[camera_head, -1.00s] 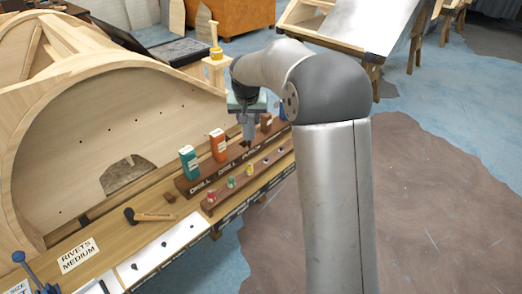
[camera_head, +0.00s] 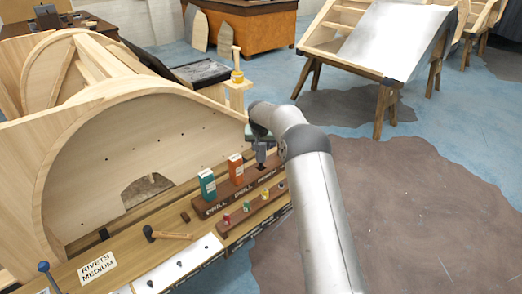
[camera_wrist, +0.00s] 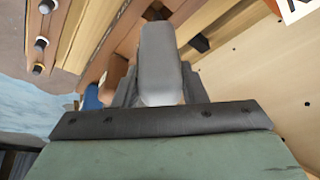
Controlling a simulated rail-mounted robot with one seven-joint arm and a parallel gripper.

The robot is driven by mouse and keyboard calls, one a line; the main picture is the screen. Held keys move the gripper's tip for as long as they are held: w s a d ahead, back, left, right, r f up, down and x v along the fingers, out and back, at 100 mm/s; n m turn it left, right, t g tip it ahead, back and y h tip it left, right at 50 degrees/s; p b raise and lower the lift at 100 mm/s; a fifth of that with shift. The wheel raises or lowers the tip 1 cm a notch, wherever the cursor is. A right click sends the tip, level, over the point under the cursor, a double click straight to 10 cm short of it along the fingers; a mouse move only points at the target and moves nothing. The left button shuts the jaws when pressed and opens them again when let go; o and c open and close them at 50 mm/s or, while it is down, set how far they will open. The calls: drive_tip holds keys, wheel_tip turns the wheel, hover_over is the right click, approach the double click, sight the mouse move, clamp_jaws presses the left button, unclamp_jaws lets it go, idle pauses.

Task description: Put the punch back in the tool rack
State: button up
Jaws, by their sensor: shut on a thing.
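My gripper (camera_head: 262,145) is at the far end of my arm, above the right part of the dark brown tool rack (camera_head: 215,207), close to its "PUNCH" label. In the wrist view a grey, rounded tool (camera_wrist: 160,65), which I take as the punch, stands between the dark fingers. My gripper is shut on it. In the head view the grey punch (camera_head: 261,156) points down toward the rack. Whether its lower end touches the rack or sits in a slot is hidden.
A lower strip (camera_head: 233,217) holds several coloured bits. A hammer (camera_head: 165,234) lies on the bench. The curved wooden frame (camera_head: 100,140) rises behind.

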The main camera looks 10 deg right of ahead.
sight(261, 152)
wheel_tip(261, 152, down, 3)
drive_tip(key=shift+w+f, duration=0.1)
drive_tip(key=shift+f, duration=0.3)
drive_tip(key=o, duration=1.2)
